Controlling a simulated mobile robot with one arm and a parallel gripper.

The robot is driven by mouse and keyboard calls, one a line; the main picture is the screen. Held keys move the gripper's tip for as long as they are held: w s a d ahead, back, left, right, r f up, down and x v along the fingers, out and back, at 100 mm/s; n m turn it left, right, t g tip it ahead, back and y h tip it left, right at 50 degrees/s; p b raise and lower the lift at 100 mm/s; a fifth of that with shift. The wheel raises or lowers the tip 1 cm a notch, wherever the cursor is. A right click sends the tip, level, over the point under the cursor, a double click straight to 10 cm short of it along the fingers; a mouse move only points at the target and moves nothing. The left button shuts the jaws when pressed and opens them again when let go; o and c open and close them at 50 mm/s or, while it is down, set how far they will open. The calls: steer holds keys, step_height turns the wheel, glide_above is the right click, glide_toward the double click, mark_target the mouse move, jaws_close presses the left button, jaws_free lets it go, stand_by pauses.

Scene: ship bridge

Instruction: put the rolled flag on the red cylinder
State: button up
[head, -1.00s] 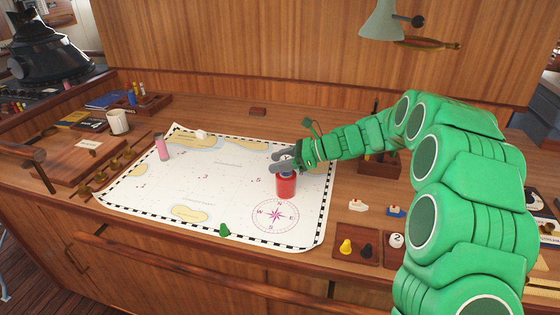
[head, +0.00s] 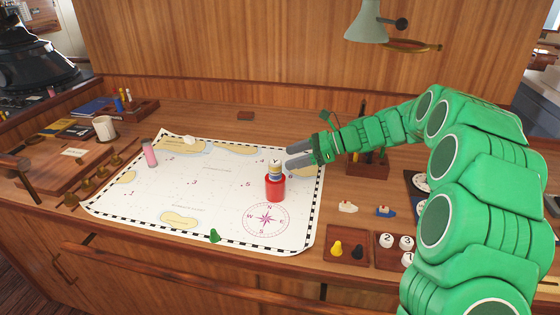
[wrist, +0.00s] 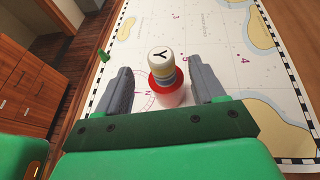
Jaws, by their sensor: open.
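The rolled flag (head: 275,170) is a short roll with a white cap marked Y and yellowish and blue-grey bands below. It stands upright on top of the red cylinder (head: 275,189), which stands on the chart. In the wrist view the flag's cap (wrist: 161,59) and the red cylinder's rim (wrist: 154,90) show beyond and between the fingers. My gripper (head: 288,158) is open and empty. Its fingertips are just right of the flag, apart from it in the head view. Both dark fingers show in the wrist view (wrist: 162,72), one on each side.
The chart (head: 225,175) lies flat, with a pink cylinder (head: 149,153) at its left and a green piece (head: 214,236) at its front edge. Trays with pawns (head: 347,248) and numbered white pieces (head: 388,240) sit at right. A lamp (head: 368,22) hangs above. The chart's middle is mostly clear.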

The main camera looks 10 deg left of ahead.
steer(key=shift+v, duration=1.85)
steer(key=s+d+r+n+g+h, duration=0.1)
steer(key=s+d+n+h, duration=0.25)
steer(key=s, duration=0.85)
steer(key=s+d+r+n+h, duration=0.25)
steer(key=s+n, duration=0.25)
steer(key=s, duration=0.6)
steer(key=s+d+f+n+h, duration=0.2)
steer(key=s+d+n+h, duration=0.1)
steer(key=s+d, duration=0.5)
steer(key=s+d+f+n+t+h, duration=0.1)
steer(key=s+d+n+h, duration=0.3)
steer(key=s+d, duration=0.5)
steer(key=s+f, duration=0.1)
steer(key=s, duration=0.5)
steer(key=shift+f+n, duration=0.35)
steer(key=shift+f, duration=0.05)
